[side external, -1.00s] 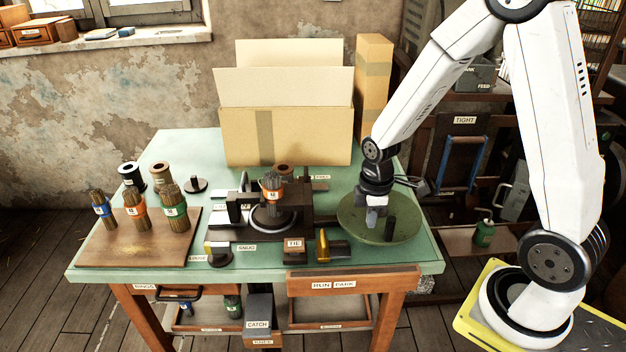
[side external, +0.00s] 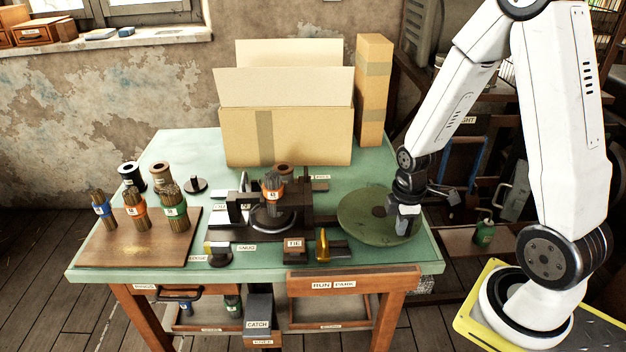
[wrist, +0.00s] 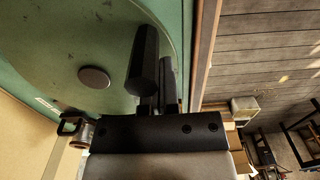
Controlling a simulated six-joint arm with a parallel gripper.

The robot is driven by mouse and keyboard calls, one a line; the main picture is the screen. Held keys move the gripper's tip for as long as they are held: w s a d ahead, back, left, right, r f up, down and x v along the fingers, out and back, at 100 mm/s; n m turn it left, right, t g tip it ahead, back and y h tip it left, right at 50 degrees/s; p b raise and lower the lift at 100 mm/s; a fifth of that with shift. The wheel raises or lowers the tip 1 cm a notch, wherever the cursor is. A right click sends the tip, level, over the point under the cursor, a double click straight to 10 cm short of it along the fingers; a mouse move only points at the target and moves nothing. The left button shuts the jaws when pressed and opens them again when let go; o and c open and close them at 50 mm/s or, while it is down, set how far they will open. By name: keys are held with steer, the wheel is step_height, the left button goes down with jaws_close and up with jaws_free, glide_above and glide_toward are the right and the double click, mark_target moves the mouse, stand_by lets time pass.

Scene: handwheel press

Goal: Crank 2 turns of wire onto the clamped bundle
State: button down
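The clamped bundle (side external: 273,187), with an orange band, stands upright in the dark press fixture (side external: 245,235) at the table's middle. To its right is the round green wheel (side external: 360,228) with a small hub; the wheel also shows in the wrist view (wrist: 60,35), with its hub (wrist: 95,77). A dark upright crank handle (wrist: 143,60) stands near the wheel's edge. My gripper (side external: 405,228) is low over the right part of the wheel, right at the handle. In the wrist view its dark fingers are partly hidden by the handle, so I cannot tell whether they grip it.
A block labelled TIE (side external: 294,250) and a yellow lever (side external: 322,245) sit left of the wheel. Large cardboard boxes (side external: 290,135) stand behind. Several banded bundles stand on a wooden board (side external: 120,250) at left. The RUN/PARK panel (side external: 350,282) is on the table's front edge.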

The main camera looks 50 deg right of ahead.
mark_target(384, 191)
steer(key=d, duration=0.1)
steer(key=s+d, duration=0.1)
steer(key=d, duration=0.1)
steer(key=shift+d, duration=1.2)
steer(key=shift+w+d, duration=0.2)
steer(key=shift+d, duration=0.5)
steer(key=shift+w+d, duration=0.2)
steer(key=shift+d, duration=0.5)
steer(key=shift+w+d, duration=0.65)
steer(key=shift+d, duration=0.3)
steer(key=shift+w+d, duration=0.6)
steer(key=shift+w, duration=0.15)
steer(key=shift+w+d, duration=0.55)
steer(key=shift+w, duration=0.2)
steer(key=shift+w+d, duration=0.2)
steer(key=shift+w, duration=0.35)
steer(key=shift+w+d, duration=0.15)
steer(key=shift+w, duration=1.9)
steer(key=shift+w+a, duration=0.2)
steer(key=shift+w, duration=0.5)
steer(key=shift+w+a, duration=0.2)
steer(key=shift+w, duration=0.45)
steer(key=shift+s, duration=0.1)
